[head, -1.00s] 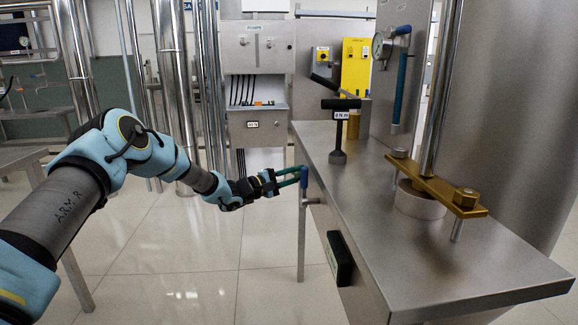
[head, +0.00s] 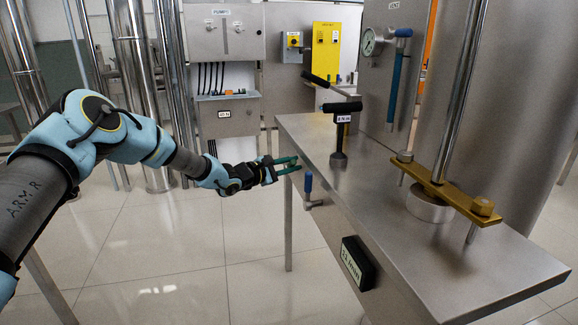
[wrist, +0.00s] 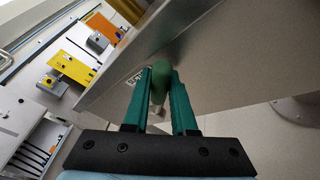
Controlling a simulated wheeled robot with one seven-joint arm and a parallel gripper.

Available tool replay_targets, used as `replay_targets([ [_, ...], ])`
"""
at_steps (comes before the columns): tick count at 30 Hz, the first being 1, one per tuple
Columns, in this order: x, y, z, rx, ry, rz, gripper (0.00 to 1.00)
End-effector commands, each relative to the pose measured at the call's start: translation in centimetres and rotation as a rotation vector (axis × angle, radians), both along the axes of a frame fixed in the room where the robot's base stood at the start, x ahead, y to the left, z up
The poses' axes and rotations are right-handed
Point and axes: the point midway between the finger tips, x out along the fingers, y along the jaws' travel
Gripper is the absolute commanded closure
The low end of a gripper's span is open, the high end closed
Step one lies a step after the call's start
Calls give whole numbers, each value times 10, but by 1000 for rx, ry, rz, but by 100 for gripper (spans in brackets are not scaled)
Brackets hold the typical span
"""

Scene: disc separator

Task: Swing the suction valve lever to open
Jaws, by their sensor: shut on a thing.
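In the wrist view a green, rounded lever handle (wrist: 163,72) stands between the two green fingers of my gripper (wrist: 160,85), beside the metal bench's side. My gripper is shut on it. A small pale stem shows below the handle, and a white label is partly hidden beside it. In the head view my gripper (head: 290,164) is at the bench's left edge; the green handle cannot be told apart from the fingers there. A blue-handled lever (head: 308,182) hangs on the bench side, nearer the camera and just apart from the fingertips.
The steel bench (head: 400,235) fills the right side. It carries a black T-handle (head: 340,110) and a brass clamp bar (head: 445,190). A black labelled block (head: 357,262) juts from its side. A pressure gauge (head: 372,42) is behind. The floor (head: 170,265) left of the bench is clear.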

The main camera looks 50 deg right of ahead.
Motion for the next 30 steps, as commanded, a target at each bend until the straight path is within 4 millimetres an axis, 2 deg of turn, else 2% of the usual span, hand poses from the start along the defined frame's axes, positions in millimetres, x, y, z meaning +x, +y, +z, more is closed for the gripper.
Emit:
replay_targets([
  [5,1,0,0,0,-1,1,100],
  [6,1,0,0,0,-1,1,74],
  [14,1,0,0,-1,-2,0,45],
  [23,2,3,0,-1,-2,0,45],
  [26,5,12,1,-1,-2,1,45],
  [30,12,37,2,0,-1,2,45],
])
